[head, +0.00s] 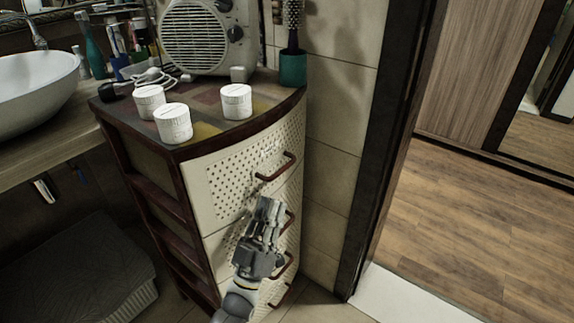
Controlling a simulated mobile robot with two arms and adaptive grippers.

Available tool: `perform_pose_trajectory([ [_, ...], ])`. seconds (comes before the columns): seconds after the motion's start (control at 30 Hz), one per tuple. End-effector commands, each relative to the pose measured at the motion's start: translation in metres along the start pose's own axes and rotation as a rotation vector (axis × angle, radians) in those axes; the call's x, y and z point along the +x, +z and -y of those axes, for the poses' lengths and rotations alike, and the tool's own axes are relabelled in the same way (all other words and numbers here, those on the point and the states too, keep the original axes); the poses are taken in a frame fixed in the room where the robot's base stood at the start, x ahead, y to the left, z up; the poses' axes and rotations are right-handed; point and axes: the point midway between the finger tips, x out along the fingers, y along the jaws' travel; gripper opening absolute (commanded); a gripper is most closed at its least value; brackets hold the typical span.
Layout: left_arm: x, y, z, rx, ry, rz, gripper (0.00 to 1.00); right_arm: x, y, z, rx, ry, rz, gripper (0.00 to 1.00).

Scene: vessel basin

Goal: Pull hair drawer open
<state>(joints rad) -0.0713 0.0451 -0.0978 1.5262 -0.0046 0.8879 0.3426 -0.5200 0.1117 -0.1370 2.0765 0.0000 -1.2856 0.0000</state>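A small cabinet with a brown frame stands in the middle of the head view, with a stack of cream perforated drawers. The top drawer (225,178) looks closed and has a small marking, too small to read, above its brown bar handle (276,168). Below it is a second drawer, partly hidden behind my gripper, with its handle (291,221) showing at the right. My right gripper is not in view.
Several white jars (236,101), a fan heater (207,37) and a teal cup with a brush (293,68) stand on the cabinet top. A basin (35,88) is at left, a grey laundry basket (70,275) below it. A dark door frame (385,130) stands close at right.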

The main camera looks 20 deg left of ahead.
Motion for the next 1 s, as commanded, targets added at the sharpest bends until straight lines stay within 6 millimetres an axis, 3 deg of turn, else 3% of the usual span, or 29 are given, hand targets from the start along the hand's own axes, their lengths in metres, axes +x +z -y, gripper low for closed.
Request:
perform_pose_trajectory([
  [0.3, 0.062, -0.001, 0.0, 0.0, 0.001, -0.003, 0.19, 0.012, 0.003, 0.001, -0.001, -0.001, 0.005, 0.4],
  [0.5, 0.087, 0.0, 0.0, 0.0, 0.0, 0.001, 0.19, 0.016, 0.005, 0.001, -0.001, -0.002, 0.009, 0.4],
  [0.9, 0.095, 0.001, 0.0, 0.0, -0.001, 0.003, 0.19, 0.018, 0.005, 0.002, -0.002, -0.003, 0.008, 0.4],
  [1.0, 0.094, 0.001, 0.0, 0.0, -0.001, 0.002, 0.08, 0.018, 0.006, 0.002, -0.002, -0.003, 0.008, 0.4],
])
